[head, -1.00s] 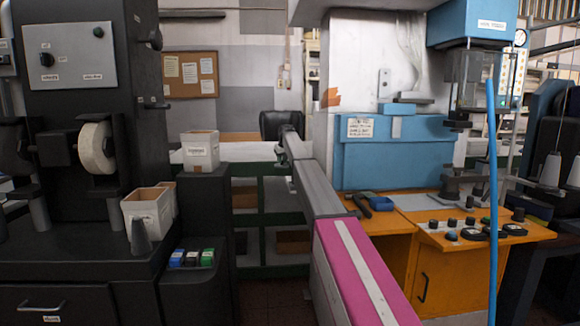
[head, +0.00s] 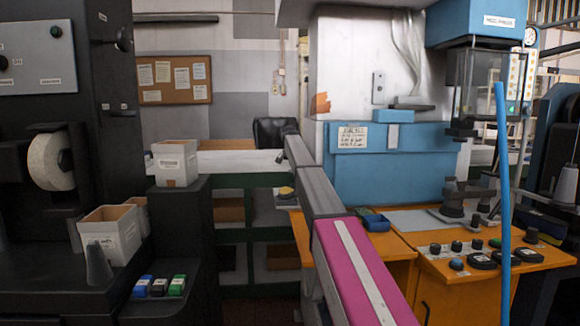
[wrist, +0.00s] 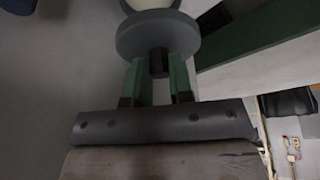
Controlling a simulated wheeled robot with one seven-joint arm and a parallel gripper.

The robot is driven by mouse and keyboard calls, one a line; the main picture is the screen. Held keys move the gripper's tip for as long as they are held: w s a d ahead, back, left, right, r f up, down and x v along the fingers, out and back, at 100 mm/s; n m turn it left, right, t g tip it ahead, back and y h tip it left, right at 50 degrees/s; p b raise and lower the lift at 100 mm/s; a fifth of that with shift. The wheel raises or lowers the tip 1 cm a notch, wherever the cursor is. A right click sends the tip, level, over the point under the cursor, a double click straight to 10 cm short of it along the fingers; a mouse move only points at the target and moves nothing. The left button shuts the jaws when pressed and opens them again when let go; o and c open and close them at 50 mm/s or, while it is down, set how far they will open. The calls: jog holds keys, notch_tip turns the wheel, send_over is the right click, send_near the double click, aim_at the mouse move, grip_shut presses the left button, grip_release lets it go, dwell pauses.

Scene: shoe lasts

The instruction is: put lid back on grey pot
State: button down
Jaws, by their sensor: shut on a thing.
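In the wrist view, my gripper (wrist: 158,72) has its two green fingers closed on the dark knob (wrist: 158,62) of a round grey lid (wrist: 158,32). The lid is held just beyond the fingertips. A pale rounded thing (wrist: 145,4) shows behind the lid at the top edge; I cannot tell what it is or whether the lid touches it. In the head view, my arm reaches forward and hides the gripper and lid. I cannot make out a grey pot in either view.
A pale-topped bench with a green frame (head: 232,182) stands ahead. A black machine with white boxes (head: 176,163) is at left. At right are an orange bench (head: 455,287), a blue cabinet (head: 400,165) and an upright blue tube (head: 502,200).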

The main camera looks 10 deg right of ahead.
jog(key=shift+d, duration=0.35)
jog(key=shift+f, duration=3.15)
jog(key=shift+f, duration=0.15)
jog(key=shift+c, duration=2.3)
grip_release()
jog(key=shift+r, duration=3.55)
